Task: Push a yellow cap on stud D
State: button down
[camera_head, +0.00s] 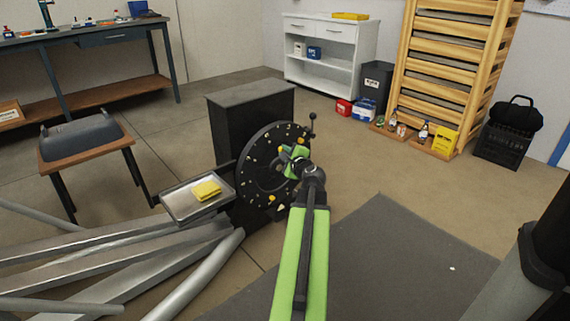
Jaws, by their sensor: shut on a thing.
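A black upright disc (252,178) with small pale studs and a few yellow spots stands on the front of a dark grey cabinet. Yellow spots show near its top (271,139) and low on its face (272,198). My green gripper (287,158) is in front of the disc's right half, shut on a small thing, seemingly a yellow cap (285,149). The held thing is mostly hidden by the gripper, and I cannot tell whether it touches a stud. The stud letters are too small to read, so I cannot tell which is D.
A metal tray (175,208) with a yellow item (206,190) sits left of the disc. Grey beams and pipes (120,255) lie at lower left. A small table (85,150) stands left.

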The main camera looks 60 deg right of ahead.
aim_at(270, 142)
jog(key=shift+w+r, duration=0.1)
jog(key=shift+w+d, duration=0.3)
jog(key=shift+w, duration=0.6)
jog(key=shift+w+d, duration=0.35)
jog(key=shift+w, duration=0.55)
jog(key=shift+w+d, duration=0.3)
jog(key=shift+w, duration=0.6)
jog(key=shift+p, duration=0.45)
jog(key=shift+w+d, duration=0.1)
jog(key=shift+w, duration=0.3)
jog(key=c, duration=1.3)
grip_release()
